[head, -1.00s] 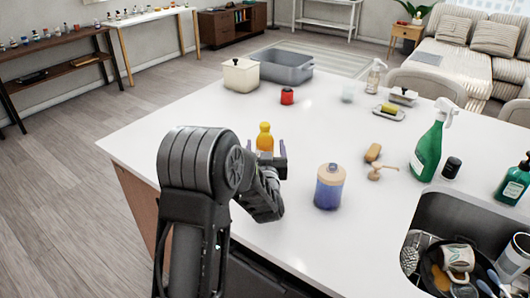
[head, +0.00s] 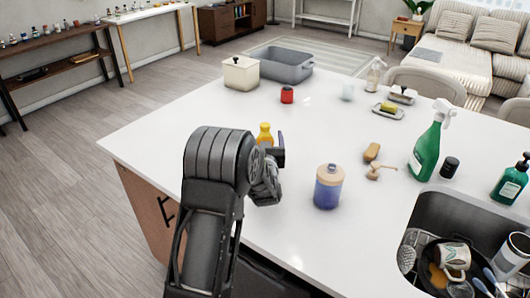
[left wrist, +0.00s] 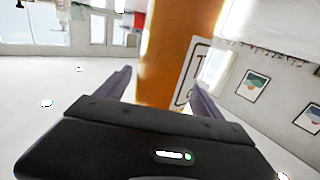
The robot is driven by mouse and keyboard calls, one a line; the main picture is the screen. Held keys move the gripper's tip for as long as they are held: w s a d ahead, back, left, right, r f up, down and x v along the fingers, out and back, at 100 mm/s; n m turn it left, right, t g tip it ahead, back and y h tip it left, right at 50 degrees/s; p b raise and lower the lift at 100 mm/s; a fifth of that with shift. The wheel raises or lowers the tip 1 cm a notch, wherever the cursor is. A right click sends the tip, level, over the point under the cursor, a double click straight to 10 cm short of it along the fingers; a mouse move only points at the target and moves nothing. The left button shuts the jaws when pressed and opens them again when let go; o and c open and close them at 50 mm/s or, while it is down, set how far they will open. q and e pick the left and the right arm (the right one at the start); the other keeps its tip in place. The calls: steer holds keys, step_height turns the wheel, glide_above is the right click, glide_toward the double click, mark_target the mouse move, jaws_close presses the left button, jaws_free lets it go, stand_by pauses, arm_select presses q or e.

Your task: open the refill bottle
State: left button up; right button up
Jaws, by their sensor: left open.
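A small orange-yellow bottle (head: 265,133) stands on the white island top, partly hidden behind my left gripper (head: 272,148) in the head view. An orange body with a white label (left wrist: 178,55), which looks like that bottle, fills the middle of the left wrist view, upright between the two purple fingers (left wrist: 160,90). The left gripper is open around it, one finger on each side; I cannot tell whether either finger touches it. Which item is the refill bottle is not marked. My right gripper is not in view.
A blue jar with a wooden lid (head: 328,187) stands right of the left gripper. A green spray bottle (head: 431,145), a brown sponge-like piece (head: 372,152) and a sink (head: 455,222) are further right. A red jar (head: 287,94) and a grey tub (head: 283,66) are behind.

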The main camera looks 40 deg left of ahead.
arm_select(q)
steer(key=shift+c, duration=0.6)
jaws_close()
steer(key=shift+r, duration=0.1)
step_height(320, 180, up, 10)
steer(key=b, duration=0.1)
stand_by(0.5)
stand_by(0.3)
steer(key=c, duration=0.5)
jaws_free()
jaws_close()
